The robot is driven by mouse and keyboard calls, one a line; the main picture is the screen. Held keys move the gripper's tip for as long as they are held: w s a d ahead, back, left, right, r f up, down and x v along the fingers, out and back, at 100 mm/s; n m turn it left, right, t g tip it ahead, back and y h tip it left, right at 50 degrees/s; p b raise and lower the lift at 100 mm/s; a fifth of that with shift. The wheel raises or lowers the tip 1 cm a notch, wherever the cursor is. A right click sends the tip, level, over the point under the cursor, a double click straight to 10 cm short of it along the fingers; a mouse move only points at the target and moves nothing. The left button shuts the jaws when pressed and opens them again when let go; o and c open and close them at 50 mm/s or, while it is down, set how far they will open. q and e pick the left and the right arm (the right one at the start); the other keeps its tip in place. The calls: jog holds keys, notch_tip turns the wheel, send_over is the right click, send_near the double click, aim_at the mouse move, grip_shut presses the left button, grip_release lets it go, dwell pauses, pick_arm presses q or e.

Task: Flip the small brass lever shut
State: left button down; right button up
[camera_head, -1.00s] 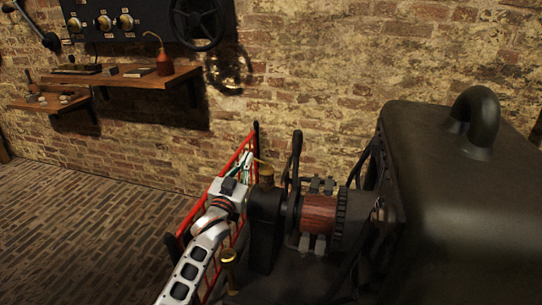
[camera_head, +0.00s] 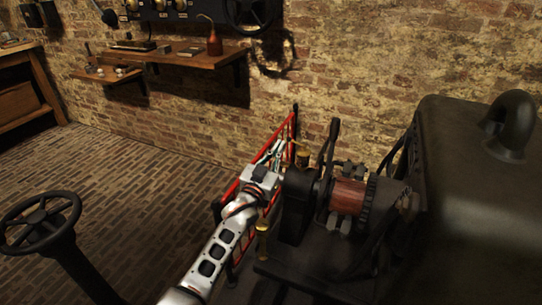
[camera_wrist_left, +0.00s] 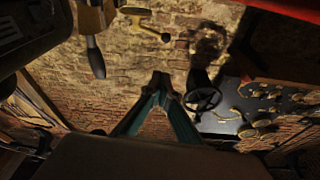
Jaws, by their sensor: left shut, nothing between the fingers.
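A small brass lever (camera_wrist_left: 146,22) with a rounded end shows at the top of the left wrist view, ahead of my fingers and to one side. In the head view, a brass fitting (camera_head: 303,159) sits on top of the dark machine, just right of my fingers; I cannot make out the lever's position there. My left gripper (camera_head: 277,153) is beside the machine near the red rail. Its teal fingers (camera_wrist_left: 160,84) meet at the tips with nothing between them, apart from the lever. My right gripper is not in view.
The machine carries a reddish coil (camera_head: 349,196) and an upright dark handle (camera_head: 331,143). A red rail (camera_head: 246,178) runs along its left side. A large dark casing (camera_head: 470,200) fills the right. A handwheel (camera_head: 40,222) stands lower left. The brick floor between is clear.

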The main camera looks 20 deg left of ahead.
pick_arm(q)
jog(key=p+v, duration=0.1)
jog(key=v, duration=0.3)
jog(key=shift+s+r, duration=0.15)
jog(key=shift+s, duration=0.1)
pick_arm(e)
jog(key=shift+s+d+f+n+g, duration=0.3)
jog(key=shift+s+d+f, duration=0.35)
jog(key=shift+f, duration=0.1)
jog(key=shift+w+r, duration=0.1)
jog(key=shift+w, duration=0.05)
